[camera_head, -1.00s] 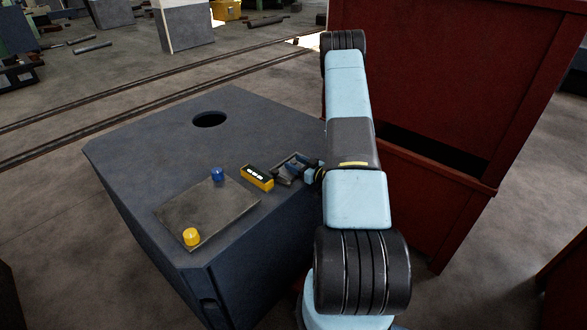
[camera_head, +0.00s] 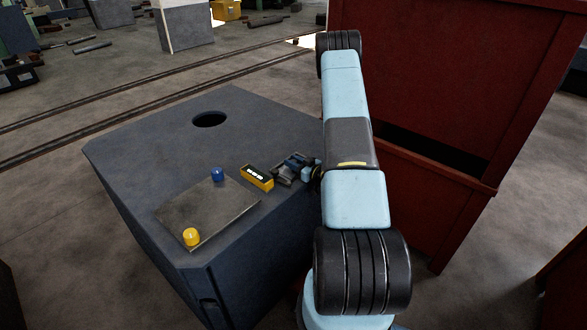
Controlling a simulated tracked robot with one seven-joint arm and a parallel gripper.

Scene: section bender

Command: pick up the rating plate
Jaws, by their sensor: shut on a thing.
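The rating plate (camera_head: 280,175) looks like a small dark grey piece at the right edge of the blue-grey block's top. My gripper (camera_head: 291,166) reaches in from the right and is shut on it. The jaws cover much of the piece, so its face and full outline are hidden. I cannot tell whether it is clear of the surface.
The block (camera_head: 150,140) has a round hole (camera_head: 209,119). A yellow box with white marks (camera_head: 257,178) lies close left of my gripper. A red cabinet (camera_head: 430,90) stands right.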

